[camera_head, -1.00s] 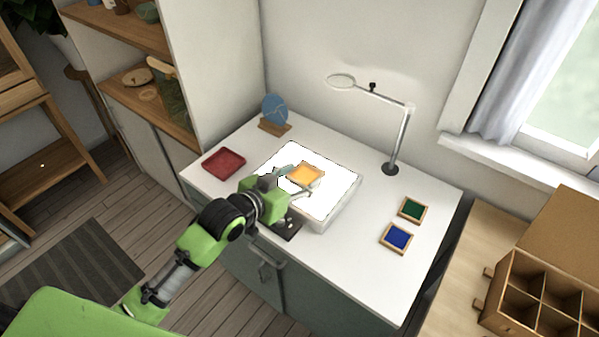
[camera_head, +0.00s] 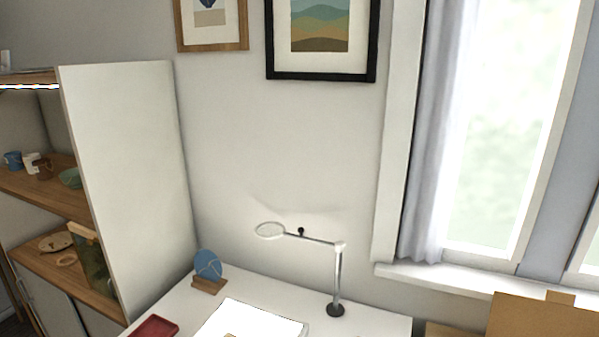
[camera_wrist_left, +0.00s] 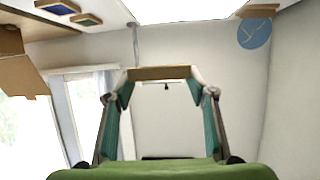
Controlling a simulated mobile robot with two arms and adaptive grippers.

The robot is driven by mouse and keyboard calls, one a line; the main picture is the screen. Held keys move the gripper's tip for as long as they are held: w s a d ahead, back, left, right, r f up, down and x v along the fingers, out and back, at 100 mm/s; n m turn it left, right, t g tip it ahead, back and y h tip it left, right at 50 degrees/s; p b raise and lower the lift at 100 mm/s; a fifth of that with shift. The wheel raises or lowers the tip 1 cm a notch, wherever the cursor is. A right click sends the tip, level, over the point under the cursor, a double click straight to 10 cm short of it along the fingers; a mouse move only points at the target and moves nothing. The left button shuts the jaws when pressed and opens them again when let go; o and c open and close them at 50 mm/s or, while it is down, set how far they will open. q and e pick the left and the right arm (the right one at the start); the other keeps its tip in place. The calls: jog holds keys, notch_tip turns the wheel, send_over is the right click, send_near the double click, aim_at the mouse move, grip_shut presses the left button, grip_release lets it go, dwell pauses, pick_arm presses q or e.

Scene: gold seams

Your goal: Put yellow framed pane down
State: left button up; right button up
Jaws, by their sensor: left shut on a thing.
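My left gripper (camera_wrist_left: 158,88) shows in the left wrist view, its two fingers closed on the yellow framed pane (camera_wrist_left: 158,73). Only the wooden edge of the pane's frame shows there, edge-on between the fingertips; its yellow face is hidden. In the head view a small brownish bit at the bottom edge may be the same frame, over the white light panel (camera_head: 255,318). The bright panel also fills the top of the left wrist view (camera_wrist_left: 185,10). I cannot tell whether the pane touches it. My right gripper is in neither view.
A red tray (camera_head: 155,328) lies left of the panel. A blue disc on a wooden stand (camera_head: 208,265) and a magnifier lamp (camera_head: 337,285) stand behind it. The left wrist view shows blue (camera_wrist_left: 57,6) and green (camera_wrist_left: 85,19) framed panes on the table.

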pick_arm(q)
jog(key=s+a+r+m+g+h, duration=0.2)
jog(key=s+r+m+g+h, duration=0.2)
jog(key=s+r, duration=0.4)
jog(key=s+m+h, duration=0.1)
jog(key=s, duration=0.2)
jog(key=shift+a+m+b, duration=0.35)
jog(key=shift+a+m, duration=0.05)
jog(key=shift+s+r, duration=0.1)
